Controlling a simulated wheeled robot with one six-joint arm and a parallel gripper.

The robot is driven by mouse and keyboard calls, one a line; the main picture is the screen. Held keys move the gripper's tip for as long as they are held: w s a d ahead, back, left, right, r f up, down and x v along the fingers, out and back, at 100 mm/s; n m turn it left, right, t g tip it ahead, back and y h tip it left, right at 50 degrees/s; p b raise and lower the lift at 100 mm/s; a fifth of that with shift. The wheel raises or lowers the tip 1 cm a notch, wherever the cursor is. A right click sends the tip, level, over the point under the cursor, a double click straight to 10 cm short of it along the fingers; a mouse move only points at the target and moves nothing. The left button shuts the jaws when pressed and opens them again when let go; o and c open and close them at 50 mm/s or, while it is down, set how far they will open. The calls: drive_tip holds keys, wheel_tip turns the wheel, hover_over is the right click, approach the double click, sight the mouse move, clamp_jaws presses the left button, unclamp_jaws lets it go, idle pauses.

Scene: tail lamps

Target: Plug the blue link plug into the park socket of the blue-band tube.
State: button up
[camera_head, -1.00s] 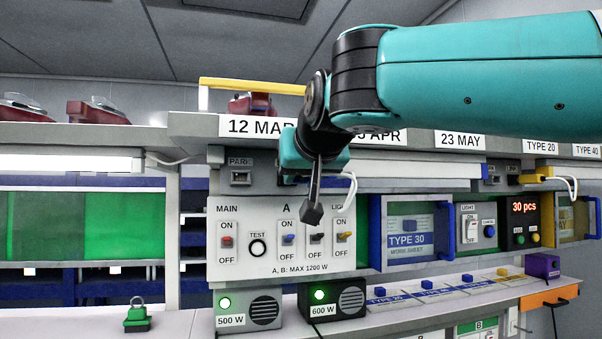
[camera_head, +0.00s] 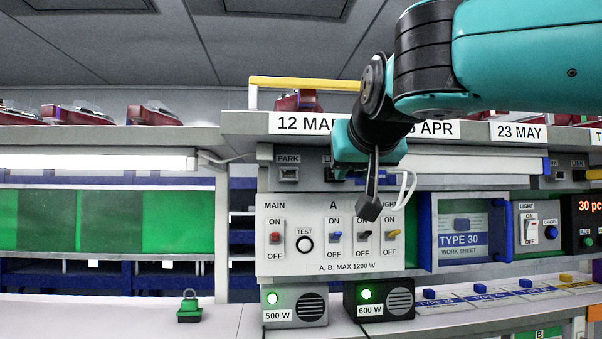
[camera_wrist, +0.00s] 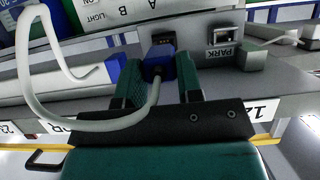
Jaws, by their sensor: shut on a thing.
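My gripper (camera_wrist: 157,78) is shut on the blue link plug (camera_wrist: 158,64), its teal fingers on either side. In the head view my gripper (camera_head: 340,173) is just under the LINK label. A grey cable curves from the plug to the left in the wrist view. The plug is at the LINK socket (camera_wrist: 163,39); whether it is seated or just in front cannot be told. The park socket (camera_wrist: 223,37) looks empty, beside the plug to the right; it also shows in the head view (camera_head: 289,173). The blue-band tube (camera_head: 475,165) runs right of my gripper; its blue band (camera_wrist: 116,69) is near one finger.
Below is a switch panel (camera_head: 330,235) with MAIN, A, B and light switches. A yellow handle rail (camera_head: 305,84) stands above the date shelf (camera_head: 240,122). A grey block (camera_wrist: 252,59) juts out next to the park socket. A green padlock (camera_head: 189,307) stands on the bench.

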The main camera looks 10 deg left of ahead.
drive_tip(key=shift+a, duration=0.15)
drive_tip(key=s+a+p, duration=0.2)
drive_tip(key=a+p, duration=0.3)
drive_tip(key=a, duration=0.4)
drive_tip(key=shift+s, duration=0.35)
idle(0.5)
drive_tip(key=shift+w, duration=0.15)
idle(0.7)
drive_tip(key=shift+w+a+p, duration=0.2)
drive_tip(key=shift+w+p, duration=0.3)
drive_tip(key=shift+w, duration=0.2)
drive_tip(key=shift+w+a+p, duration=0.15)
drive_tip(key=shift+w+p, duration=0.3)
drive_tip(key=shift+w, duration=0.2)
drive_tip(key=shift+w, duration=0.15)
idle(0.3)
drive_tip(key=shift+w+a+p, duration=0.25)
drive_tip(key=shift+w+p, duration=0.35)
drive_tip(key=shift+w, duration=0.05)
